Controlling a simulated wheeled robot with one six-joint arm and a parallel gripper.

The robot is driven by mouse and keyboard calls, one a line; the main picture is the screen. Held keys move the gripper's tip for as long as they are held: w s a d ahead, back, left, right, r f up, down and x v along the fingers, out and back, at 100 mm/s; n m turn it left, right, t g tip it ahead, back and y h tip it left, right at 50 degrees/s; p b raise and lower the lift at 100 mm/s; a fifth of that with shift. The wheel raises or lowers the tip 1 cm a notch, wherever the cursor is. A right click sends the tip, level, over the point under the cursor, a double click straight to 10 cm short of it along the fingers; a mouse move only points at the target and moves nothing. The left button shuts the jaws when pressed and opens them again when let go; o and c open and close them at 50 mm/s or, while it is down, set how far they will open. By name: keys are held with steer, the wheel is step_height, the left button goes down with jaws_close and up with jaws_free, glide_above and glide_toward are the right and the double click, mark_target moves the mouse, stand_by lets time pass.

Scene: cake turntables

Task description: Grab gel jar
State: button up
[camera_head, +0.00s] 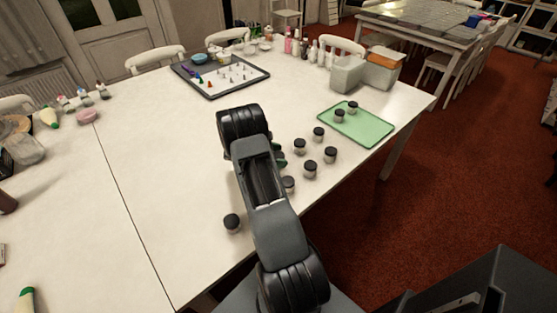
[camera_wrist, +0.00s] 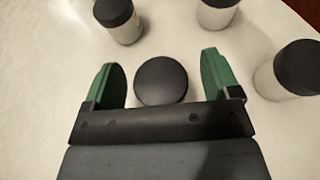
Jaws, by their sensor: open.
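Several small gel jars with black lids and pale bodies stand on the white table. In the wrist view my gripper (camera_wrist: 162,75) is open, with its green fingers apart. One jar's black lid (camera_wrist: 162,80) shows between the fingers, seen from above; its body is hidden, and I cannot tell whether a finger touches it. Other jars stand beyond the fingers, at the upper left (camera_wrist: 119,20), upper middle (camera_wrist: 216,12) and right (camera_wrist: 291,72). In the head view my arm mostly hides the gripper; a jar (camera_head: 289,184) shows beside the arm, and another jar (camera_head: 232,223) stands at its left.
A green tray (camera_head: 368,132) with two jars lies at the right of the white table (camera_head: 160,170). A framed board with small pieces (camera_head: 222,76), grey boxes (camera_head: 347,75) and bottles (camera_head: 300,45) stand at the back. The table's left middle is clear.

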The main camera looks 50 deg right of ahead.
steer(key=c, duration=1)
steer(key=shift+r, duration=0.1)
steer(key=shift+c, duration=0.2)
